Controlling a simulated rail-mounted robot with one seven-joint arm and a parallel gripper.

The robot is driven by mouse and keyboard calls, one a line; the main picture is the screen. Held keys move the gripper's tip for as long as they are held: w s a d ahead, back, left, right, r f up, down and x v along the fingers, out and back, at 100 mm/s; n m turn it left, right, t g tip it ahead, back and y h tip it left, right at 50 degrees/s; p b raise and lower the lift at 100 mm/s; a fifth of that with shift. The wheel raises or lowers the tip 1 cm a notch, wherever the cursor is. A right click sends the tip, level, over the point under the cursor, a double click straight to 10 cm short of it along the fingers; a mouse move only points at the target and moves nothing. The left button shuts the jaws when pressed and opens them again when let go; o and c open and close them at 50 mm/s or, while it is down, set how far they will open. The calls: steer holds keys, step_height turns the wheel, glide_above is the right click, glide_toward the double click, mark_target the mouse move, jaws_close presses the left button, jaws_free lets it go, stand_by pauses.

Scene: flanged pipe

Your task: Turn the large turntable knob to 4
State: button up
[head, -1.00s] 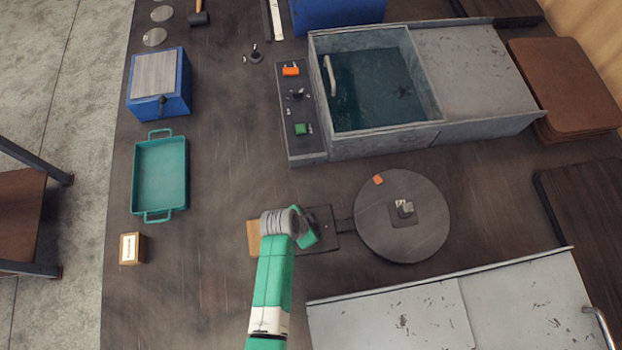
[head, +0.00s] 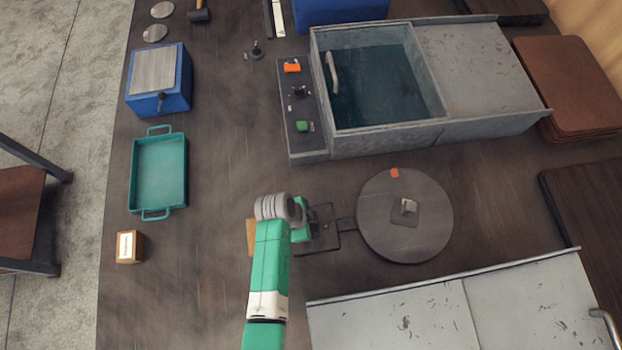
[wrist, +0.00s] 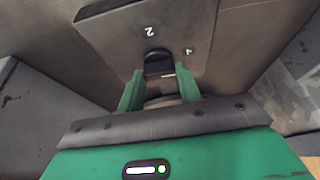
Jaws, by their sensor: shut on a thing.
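The large round turntable (head: 404,220) sits right of my gripper, with an orange mark near its far edge and a small grey part at its middle. A dark control plate (head: 326,215) joins its left side. My gripper (head: 306,225) is over this plate, and my arm partly hides it. In the wrist view, the black knob (wrist: 158,63) is between the two green fingers of my gripper (wrist: 160,80), which are shut on it. The labels 2 and 4 show on the plate (wrist: 120,25) beyond the knob. I cannot tell exactly which label the knob points at.
A water tank (head: 382,135) with a control panel (head: 303,110) stands behind the turntable. A grey metal cover (head: 460,300) lies in front. A teal tray (head: 159,172), a small box (head: 130,247) and a blue unit (head: 160,80) are at left. The table between is clear.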

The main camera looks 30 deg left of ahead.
steer(key=o, duration=1)
steer(key=p+v, duration=0.1)
steer(key=v, duration=0.6)
steer(key=shift+a+r+p, duration=0.1)
steer(key=shift+r+p, duration=0.2)
steer(key=shift+r, duration=0.05)
